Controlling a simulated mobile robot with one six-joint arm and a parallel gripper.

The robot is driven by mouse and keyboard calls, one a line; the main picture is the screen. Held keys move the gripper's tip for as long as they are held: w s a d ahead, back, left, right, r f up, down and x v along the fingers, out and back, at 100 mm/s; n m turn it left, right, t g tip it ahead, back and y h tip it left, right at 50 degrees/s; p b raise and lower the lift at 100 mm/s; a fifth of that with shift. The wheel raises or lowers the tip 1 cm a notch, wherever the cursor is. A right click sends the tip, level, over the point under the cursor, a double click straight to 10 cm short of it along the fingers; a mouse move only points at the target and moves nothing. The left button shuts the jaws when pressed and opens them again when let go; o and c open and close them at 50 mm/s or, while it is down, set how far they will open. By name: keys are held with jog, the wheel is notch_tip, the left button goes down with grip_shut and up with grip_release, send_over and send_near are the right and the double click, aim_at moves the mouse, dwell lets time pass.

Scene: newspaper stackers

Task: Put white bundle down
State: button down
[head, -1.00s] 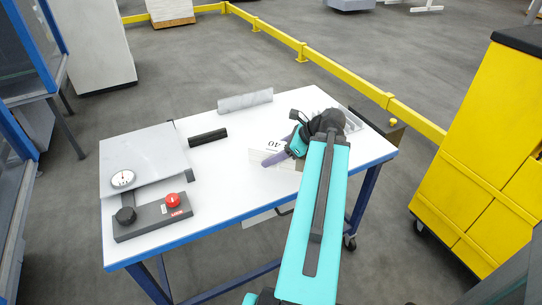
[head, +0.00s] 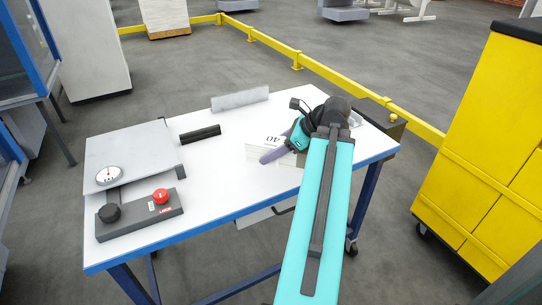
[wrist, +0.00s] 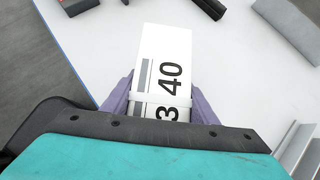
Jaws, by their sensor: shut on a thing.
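The white bundle (wrist: 160,62) shows in the wrist view with black digits, "40" and a "3", and a pale band around it. My gripper (wrist: 160,100) is shut on it, with one purple finger on each side. In the head view the bundle (head: 262,147) is over the right half of the white table (head: 225,180), partly hidden by my gripper (head: 275,154) and arm. I cannot tell whether its underside touches the tabletop.
A scale (head: 130,150) with a dial and a control box with a red button (head: 160,196) stand at the table's left. A black bar (head: 200,134) and a grey angled rail (head: 240,98) lie toward the back. The table's middle is clear.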

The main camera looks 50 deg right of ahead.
jog(key=shift+s+a+b, duration=0.2)
jog(key=shift+s+b, duration=0.1)
jog(key=shift+b, duration=0.75)
jog(key=shift+r, duration=0.15)
notch_tip(320, 180, up, 9)
jog(key=p, duration=0.9)
jog(key=shift+s+f, duration=0.1)
jog(key=shift+f, duration=0.1)
dwell(0.4)
